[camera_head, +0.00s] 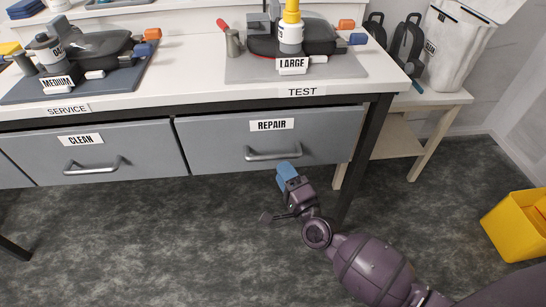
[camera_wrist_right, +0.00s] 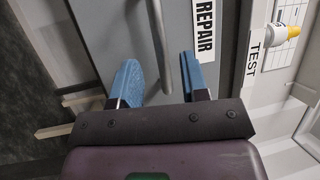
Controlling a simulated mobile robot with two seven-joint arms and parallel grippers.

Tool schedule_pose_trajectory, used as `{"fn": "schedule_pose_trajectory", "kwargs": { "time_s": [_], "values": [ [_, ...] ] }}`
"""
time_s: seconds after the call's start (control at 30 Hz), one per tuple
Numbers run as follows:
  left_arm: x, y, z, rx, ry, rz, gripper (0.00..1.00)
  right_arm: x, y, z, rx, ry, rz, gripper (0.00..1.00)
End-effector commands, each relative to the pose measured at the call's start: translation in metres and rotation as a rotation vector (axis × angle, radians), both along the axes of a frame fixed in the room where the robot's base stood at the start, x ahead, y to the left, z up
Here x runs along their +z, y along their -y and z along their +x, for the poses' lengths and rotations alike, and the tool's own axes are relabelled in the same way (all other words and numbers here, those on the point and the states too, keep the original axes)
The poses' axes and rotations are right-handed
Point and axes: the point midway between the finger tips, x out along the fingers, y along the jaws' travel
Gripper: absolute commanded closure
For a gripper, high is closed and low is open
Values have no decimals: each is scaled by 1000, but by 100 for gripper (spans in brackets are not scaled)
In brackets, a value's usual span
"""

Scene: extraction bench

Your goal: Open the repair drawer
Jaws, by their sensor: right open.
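The repair drawer (camera_head: 215,146) is a grey front with a white REPAIR label (camera_head: 272,125) and a silver bar handle (camera_head: 272,154). It looks shut under the bench top. I cannot tell whether the handle is within finger depth. Nothing is held. My left gripper is not in view.
The clean drawer (camera_head: 110,150) is to the left, shut. A dark bench leg (camera_head: 368,150) stands right of the repair drawer, with a pale side table (camera_head: 440,103) beyond. A yellow bin (camera_head: 515,225) is on the floor at right. The floor before the drawers is clear.

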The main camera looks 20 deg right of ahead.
Motion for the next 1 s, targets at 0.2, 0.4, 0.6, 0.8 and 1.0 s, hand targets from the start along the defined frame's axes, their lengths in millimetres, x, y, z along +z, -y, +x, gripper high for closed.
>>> {"fn": "schedule_pose_trajectory", "kwargs": {
  "time_s": [0.2,0.4,0.6,0.8,1.0],
  "values": [
    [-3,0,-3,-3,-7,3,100,6,-4,35,0,0,0,59],
    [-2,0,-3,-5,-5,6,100,9,-7,53,0,0,0,59],
    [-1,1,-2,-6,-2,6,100,10,-7,57,1,-2,-1,59],
    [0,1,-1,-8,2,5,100,10,-7,57,0,-1,-1,60],
    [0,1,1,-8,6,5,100,10,-7,57,0,-1,-1,91]
  ]
}}
